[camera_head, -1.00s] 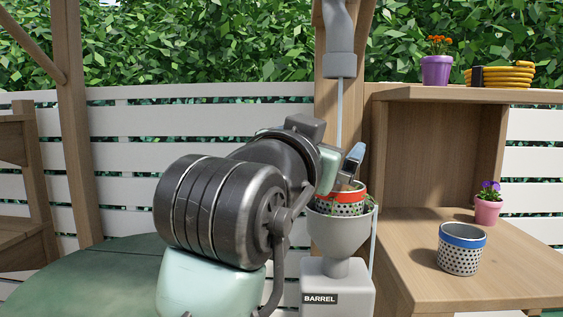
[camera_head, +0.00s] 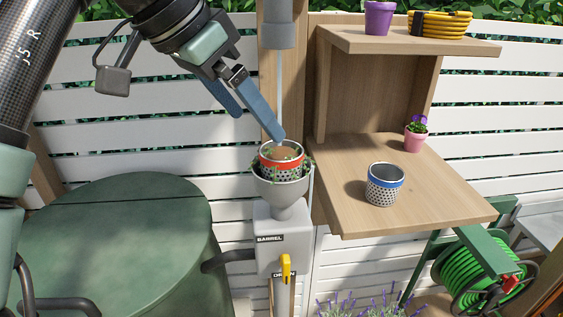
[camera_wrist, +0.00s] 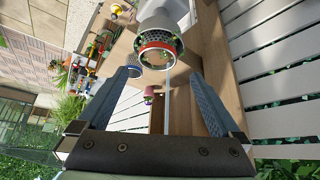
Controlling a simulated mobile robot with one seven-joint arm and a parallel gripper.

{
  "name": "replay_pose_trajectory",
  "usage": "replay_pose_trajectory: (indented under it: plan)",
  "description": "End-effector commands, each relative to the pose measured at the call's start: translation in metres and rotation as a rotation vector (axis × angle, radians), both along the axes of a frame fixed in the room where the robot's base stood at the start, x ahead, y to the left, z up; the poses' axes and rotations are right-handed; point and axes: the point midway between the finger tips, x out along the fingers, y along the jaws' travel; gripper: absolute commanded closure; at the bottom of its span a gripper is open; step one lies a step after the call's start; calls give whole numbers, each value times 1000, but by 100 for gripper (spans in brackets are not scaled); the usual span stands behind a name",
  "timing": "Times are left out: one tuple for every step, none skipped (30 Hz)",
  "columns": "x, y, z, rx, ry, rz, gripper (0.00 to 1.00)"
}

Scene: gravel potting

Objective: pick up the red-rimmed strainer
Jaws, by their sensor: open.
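The red-rimmed strainer (camera_head: 283,163) is a perforated metal cup with a red band. It sits upright in the mouth of the grey funnel (camera_head: 280,188), with brown material and green bits in and around it. My gripper (camera_head: 260,126) is open and tilted, with one blue finger reaching down close to the strainer's far rim. In the wrist view, the strainer (camera_wrist: 157,48) shows ahead of and roughly between the open fingers of my gripper (camera_wrist: 160,76). Nothing is held. Whether the near finger touches the rim cannot be told.
A blue-rimmed strainer (camera_head: 385,184) stands on the wooden shelf (camera_head: 440,205) to the right, near a pink flower pot (camera_head: 415,136). A thin pipe (camera_head: 280,90) runs down behind the funnel. The green barrel lid (camera_head: 130,225) is at left; a yellow valve handle (camera_head: 286,267) is below.

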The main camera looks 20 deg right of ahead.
Motion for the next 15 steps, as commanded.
replay_pose_trajectory:
  plan:
    - [1, -3, -5, 1, 2, 0, 0]
    - [2, -5, -7, 0, 1, 1, 0]
    - [2, -7, -10, 0, 0, 0, 0]
    - [2, -8, -12, -1, -1, 1, 0]
    - [3, -8, -13, -1, -1, 1, 0]
    - [3, -10, -15, -1, -1, 1, 0]
    - [3, -11, -16, -1, -1, 1, 0]
    - [3, -12, -17, 0, 1, 1, 0]
    - [3, -15, -20, 0, 1, 1, 0]
    - [3, -18, -23, 1, 1, 1, 0]
    - [3, -21, -26, 0, 1, 1, 0]
    - [4, -25, -30, 1, 2, 0, 0]
    - [4, -27, -34, 0, 1, 1, 0]
    - [4, -30, -38, 0, 1, 0, 0]
    - [5, -33, -43, 0, 1, 1, 0]
